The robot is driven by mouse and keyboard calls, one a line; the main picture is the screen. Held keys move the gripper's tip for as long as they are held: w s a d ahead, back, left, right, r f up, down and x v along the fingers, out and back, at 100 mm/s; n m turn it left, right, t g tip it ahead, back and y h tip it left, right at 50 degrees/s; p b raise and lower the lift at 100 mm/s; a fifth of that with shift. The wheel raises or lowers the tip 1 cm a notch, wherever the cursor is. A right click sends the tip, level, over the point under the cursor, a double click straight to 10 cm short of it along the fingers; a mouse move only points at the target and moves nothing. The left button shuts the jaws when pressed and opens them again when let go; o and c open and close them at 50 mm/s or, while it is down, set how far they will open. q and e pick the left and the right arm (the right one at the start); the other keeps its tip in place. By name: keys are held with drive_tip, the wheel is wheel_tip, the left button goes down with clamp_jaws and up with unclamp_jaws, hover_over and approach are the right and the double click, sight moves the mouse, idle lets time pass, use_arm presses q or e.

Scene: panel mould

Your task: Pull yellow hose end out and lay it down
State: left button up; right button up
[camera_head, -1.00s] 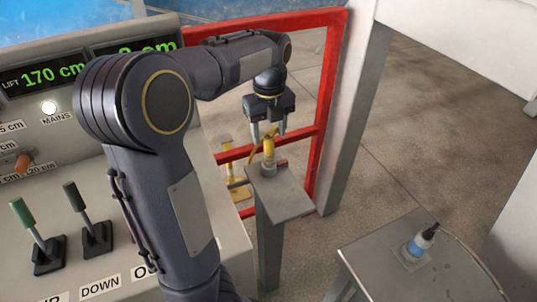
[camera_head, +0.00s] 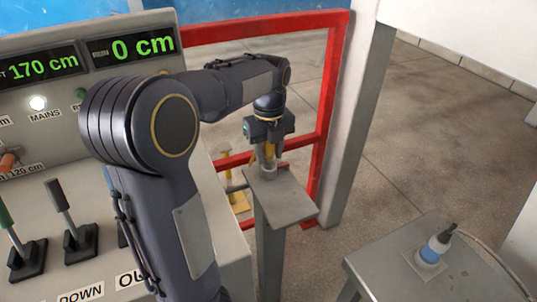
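The yellow hose end (camera_head: 254,160) stands upright at a fitting on a small grey post-mounted plate (camera_head: 286,203). My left gripper (camera_head: 266,163) points straight down over it, with its fingers beside the yellow part. The fingers hide much of the hose end, and I cannot tell whether they are closed on it or only around it. The hose end still sits at its fitting on the plate. My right gripper is not in view.
A grey control console (camera_head: 110,200) with levers and displays reading 170 cm and 0 cm fills the left. A red frame (camera_head: 333,90) stands behind the post. A blue-and-white hose end (camera_head: 431,250) stands on a grey table (camera_head: 385,268) at lower right.

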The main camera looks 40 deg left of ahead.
use_arm(q)
clamp_jaws()
drive_tip(key=shift+r+p, duration=2.65)
drive_tip(key=shift+r, duration=0.25)
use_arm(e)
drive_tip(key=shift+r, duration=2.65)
